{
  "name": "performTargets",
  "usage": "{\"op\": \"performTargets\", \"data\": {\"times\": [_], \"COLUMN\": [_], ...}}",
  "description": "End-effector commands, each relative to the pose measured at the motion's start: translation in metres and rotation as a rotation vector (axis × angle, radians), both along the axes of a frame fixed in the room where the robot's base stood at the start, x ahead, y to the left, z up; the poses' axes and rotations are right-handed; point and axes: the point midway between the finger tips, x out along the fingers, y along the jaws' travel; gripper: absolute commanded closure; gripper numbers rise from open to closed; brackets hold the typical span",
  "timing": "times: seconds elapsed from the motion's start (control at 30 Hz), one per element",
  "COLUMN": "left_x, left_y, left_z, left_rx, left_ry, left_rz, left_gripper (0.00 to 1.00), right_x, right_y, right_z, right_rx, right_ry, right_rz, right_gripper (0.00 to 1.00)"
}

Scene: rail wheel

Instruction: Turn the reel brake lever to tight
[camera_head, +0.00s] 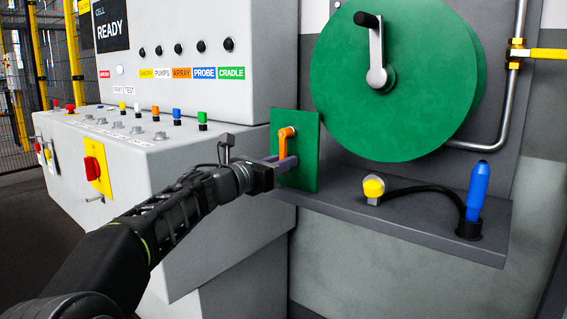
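The orange lever (283,142) is mounted on an upright green plate (308,150) on the grey shelf. Its knob end is at the top, and its arm hangs down, leaning slightly left. My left gripper (285,163) reaches in from the left, with its fingers in front of the plate, at or just below the lever's lower end. The picture is too small to tell whether the fingers touch the lever or how far apart they are. My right gripper is not in view.
A large green reel (430,90) with a crank handle (376,50) stands behind, up and to the right. The grey shelf (420,215) carries a blue-handled tool (477,190) and a yellow-capped fitting (374,188). A control console (150,150) with buttons fills the left.

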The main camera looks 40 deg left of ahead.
Motion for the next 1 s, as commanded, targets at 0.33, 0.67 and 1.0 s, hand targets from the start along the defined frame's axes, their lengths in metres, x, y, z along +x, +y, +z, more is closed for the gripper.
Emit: {"op": "performTargets", "data": {"times": [0.33, 0.67, 1.0], "left_x": [0.000, -0.010, -0.062], "left_y": [0.001, 0.001, 0.000], "left_z": [0.000, 0.001, 0.002], "left_rx": [-0.001, -0.001, -0.001], "left_ry": [0.000, 0.000, -0.001], "left_rz": [0.003, 0.003, 0.005], "left_gripper": [0.60, 0.60, 0.60], "right_x": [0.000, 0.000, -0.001], "right_y": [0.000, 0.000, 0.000], "right_z": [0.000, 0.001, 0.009], "right_rx": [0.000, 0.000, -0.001], "right_ry": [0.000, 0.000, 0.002], "right_rz": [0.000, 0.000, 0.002], "right_gripper": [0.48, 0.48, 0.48]}}
